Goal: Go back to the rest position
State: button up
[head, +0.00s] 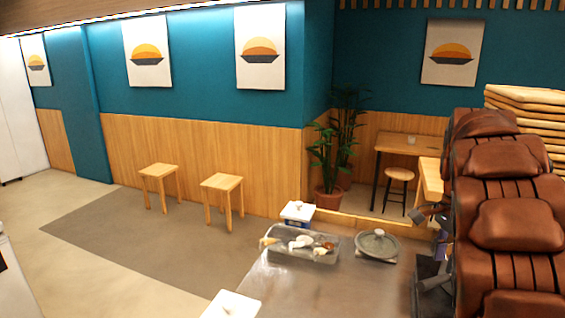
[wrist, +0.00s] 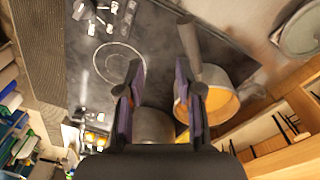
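My gripper (wrist: 160,90) shows in the wrist view with its two fingers well apart and nothing between them. It is over a dark cooktop (wrist: 95,95). A pot with orange-brown contents (wrist: 222,102) lies right of the fingers, and a long dark handle (wrist: 186,45) runs up beside the right finger. A grey round pot (wrist: 153,124) shows between the fingers, lower down and partly hidden by my gripper. I cannot make out my gripper clearly in the head view.
In the head view, a topping tray (head: 318,256) and a round lidded dish (head: 377,245) stand on the counter (head: 290,292). A white-topped box (head: 297,212) is behind the tray. Stools (head: 222,184) stand on the floor by the wall. The floor at left is clear.

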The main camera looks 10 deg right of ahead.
jog(key=s+a+f+n, duration=0.3)
jog(key=s+a+n, duration=0.3)
jog(key=s+a, duration=0.2)
jog(key=s+a+f+n, duration=0.3)
jog(key=s+a+n, duration=0.3)
jog(key=s+a, duration=0.3)
jog(key=s+a+f+n+g, duration=0.1)
jog(key=s+a+f+n, duration=0.2)
jog(key=s+a+n, duration=0.3)
jog(key=s+a, duration=0.2)
jog(key=s, duration=0.2)
jog(key=shift+a+f, duration=0.25)
jog(key=shift+a, duration=0.15)
jog(key=shift+s, duration=0.15)
